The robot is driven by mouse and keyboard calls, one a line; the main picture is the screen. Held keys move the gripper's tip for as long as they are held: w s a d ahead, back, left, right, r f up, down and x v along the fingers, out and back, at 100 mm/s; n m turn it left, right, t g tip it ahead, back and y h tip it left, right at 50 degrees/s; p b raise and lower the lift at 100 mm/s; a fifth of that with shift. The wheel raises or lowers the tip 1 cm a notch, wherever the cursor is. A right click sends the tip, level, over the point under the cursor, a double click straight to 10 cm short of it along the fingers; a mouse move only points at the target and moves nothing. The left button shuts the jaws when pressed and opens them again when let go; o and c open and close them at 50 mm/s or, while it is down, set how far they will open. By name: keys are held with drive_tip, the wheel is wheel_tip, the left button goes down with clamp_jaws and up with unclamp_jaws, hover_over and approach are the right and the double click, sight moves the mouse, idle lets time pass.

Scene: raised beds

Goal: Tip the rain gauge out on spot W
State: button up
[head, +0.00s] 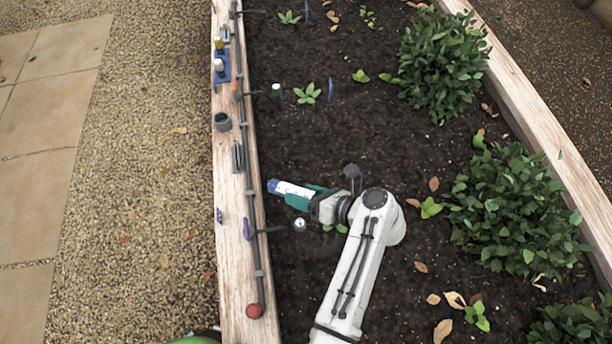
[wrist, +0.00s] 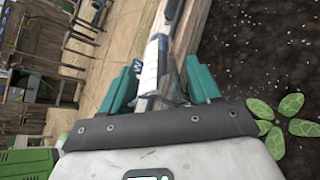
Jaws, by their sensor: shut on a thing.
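My gripper (head: 300,195), with green fingers, is above the dark soil near the bed's left timber edge. It is shut on a slim white tube, the rain gauge (head: 291,188), which points left toward the timber and looks lying over rather than upright. In the wrist view the gauge (wrist: 151,68) runs away from me between the green fingers (wrist: 160,85). A blue mark (head: 272,186) shows at its far end. A blue letter W (wrist: 137,62) shows beside the tube in the wrist view. I cannot tell whether it is on the gauge or behind it.
A small silver-topped item (head: 300,224) stands just below my gripper. Leafy shrubs (head: 512,211) fill the right.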

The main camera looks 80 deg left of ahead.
drive_tip(key=shift+s+a+f+g+y+b, duration=0.1)
drive_tip(key=shift+f+g+y+b, duration=0.6)
drive_tip(key=shift+b, duration=1.65)
drive_tip(key=shift+s+a+f+g+y+b, duration=0.1)
drive_tip(key=shift+f+g+y+b, duration=0.3)
drive_tip(key=shift+f+b, duration=1.3)
drive_tip(key=shift+w+d+r+g+y+b, duration=0.1)
drive_tip(key=shift+r+g+y+b, duration=0.5)
drive_tip(key=shift+g+y+b, duration=0.85)
drive_tip(key=shift+w+d+r+g+y+b, duration=0.1)
drive_tip(key=shift+r+g+y+b, duration=0.6)
drive_tip(key=shift+b, duration=1.2)
